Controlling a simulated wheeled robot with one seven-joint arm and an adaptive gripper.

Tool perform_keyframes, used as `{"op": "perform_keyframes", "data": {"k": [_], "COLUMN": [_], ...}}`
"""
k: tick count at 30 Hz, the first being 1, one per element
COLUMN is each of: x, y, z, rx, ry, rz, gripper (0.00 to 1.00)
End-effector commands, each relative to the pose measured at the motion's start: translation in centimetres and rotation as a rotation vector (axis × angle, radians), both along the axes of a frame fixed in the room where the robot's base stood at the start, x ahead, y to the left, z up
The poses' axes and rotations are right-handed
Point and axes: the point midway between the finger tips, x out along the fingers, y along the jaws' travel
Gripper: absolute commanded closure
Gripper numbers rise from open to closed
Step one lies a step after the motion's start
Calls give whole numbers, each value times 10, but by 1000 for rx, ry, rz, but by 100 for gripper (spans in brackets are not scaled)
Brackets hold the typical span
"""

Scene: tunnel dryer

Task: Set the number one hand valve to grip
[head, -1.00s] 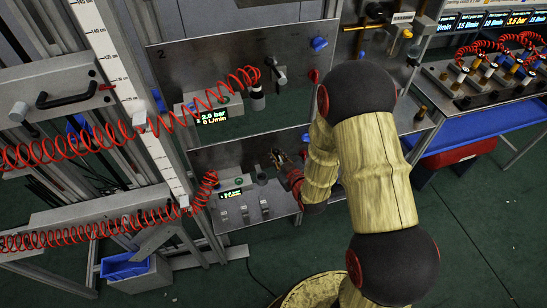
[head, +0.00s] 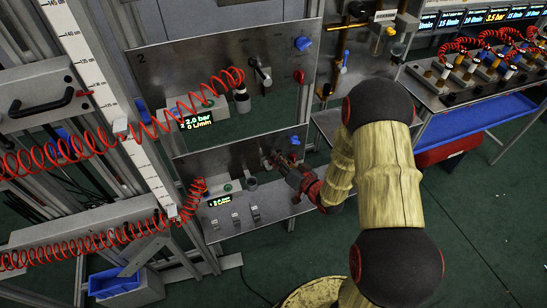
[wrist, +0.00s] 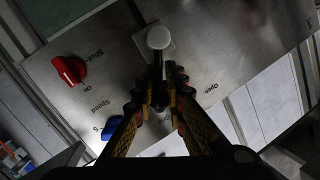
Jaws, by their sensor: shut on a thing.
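The hand valve's lever has a pale round knob (wrist: 158,38) and a dark stem on a grey metal panel (wrist: 215,45) marked 1 in the wrist view. "Shut" is printed on the left, "Open" on the right.
A red knob (wrist: 69,70) and a blue knob (wrist: 113,134) sit left of the lever. The upper panel, marked 2, has its own lever (head: 262,73). A red coiled hose (head: 150,128) crosses in front at left. Small toggles (head: 234,216) sit below the lower panel.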

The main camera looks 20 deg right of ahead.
Motion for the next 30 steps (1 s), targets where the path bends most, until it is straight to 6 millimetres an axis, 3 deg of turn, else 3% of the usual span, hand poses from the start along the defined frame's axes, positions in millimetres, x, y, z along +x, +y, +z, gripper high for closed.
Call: {"op": "perform_keyframes", "data": {"k": [18, 19, 26, 30], "x": [0, 0, 0, 0], "y": [-4, -4, -4, -3], "z": [-1, -1, -1, -1], "rx": [45, 43, 43, 43], "ry": [0, 1, -1, 0], "rz": [-6, -6, -5, -3], "gripper": [100, 88, 75, 75]}}
